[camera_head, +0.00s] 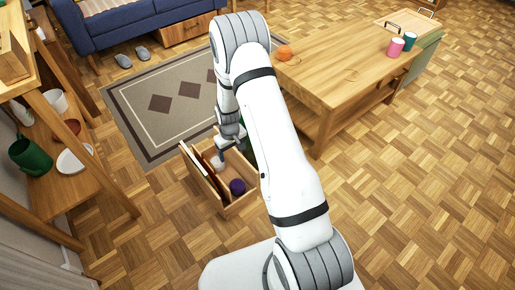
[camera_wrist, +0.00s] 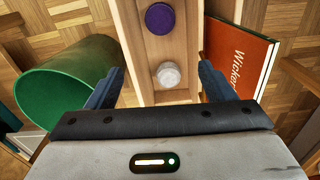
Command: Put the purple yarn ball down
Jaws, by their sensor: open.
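A purple round thing (camera_head: 237,187), which looks like the yarn ball, lies in an open wooden box (camera_head: 240,207) on the floor. In the wrist view it shows as a dark purple disc (camera_wrist: 160,18) at the top, on the box's pale wood bottom. A whitish ball (camera_wrist: 168,74) lies in the same box, between my fingers in the picture. My gripper (camera_wrist: 161,70) is open and points down over the box, with nothing visibly held. In the head view my gripper (camera_head: 226,150) is partly hidden by my arm.
A red book (camera_wrist: 238,58) stands along the box's one side. A green bin (camera_wrist: 62,84) is beside the box. A wooden table (camera_head: 335,82) holds an orange ball (camera_head: 284,52) and two cups. A shelf (camera_head: 72,190) stands at left; the floor at right is clear.

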